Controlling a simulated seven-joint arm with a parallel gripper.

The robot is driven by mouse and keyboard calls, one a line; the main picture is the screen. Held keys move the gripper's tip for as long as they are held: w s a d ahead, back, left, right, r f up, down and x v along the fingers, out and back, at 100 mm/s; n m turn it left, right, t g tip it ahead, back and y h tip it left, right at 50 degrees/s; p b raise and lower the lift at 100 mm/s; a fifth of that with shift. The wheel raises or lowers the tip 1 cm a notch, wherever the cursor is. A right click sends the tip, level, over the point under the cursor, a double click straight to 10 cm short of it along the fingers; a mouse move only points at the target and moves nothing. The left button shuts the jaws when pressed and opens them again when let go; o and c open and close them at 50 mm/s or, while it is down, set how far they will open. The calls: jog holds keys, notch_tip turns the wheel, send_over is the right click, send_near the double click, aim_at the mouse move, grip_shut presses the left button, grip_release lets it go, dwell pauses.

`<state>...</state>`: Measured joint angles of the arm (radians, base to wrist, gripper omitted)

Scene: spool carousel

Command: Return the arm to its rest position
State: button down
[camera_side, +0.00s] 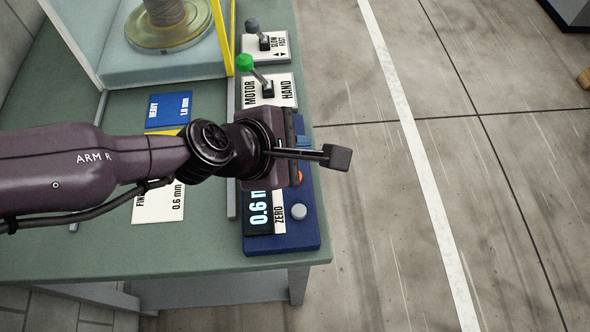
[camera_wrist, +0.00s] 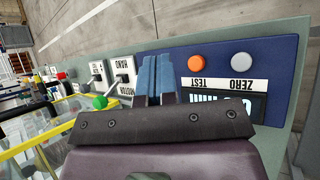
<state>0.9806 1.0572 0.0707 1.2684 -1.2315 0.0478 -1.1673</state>
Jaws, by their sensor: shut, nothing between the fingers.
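My gripper (camera_wrist: 157,62) shows its two blue fingers side by side and closed in the wrist view, with nothing between them. In the side view my arm reaches in from the left, and the gripper (camera_side: 303,142) is mostly hidden behind the wrist. It is over the right edge of the green bench (camera_side: 100,262), close to the blue gauge box (camera_side: 285,242). The box has an orange TEST button (camera_wrist: 196,63) and a grey ZERO button (camera_side: 299,211). Its display reads 0.6, partly covered by my arm. I cannot tell the exact height of the fingers above the bench.
A yellow-edged clear enclosure (camera_side: 227,40) holds a spool (camera_side: 165,12). A blue card (camera_side: 168,109) lies on the bench. Open floor (camera_side: 390,240) lies to the right.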

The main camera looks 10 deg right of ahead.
dwell(0.5)
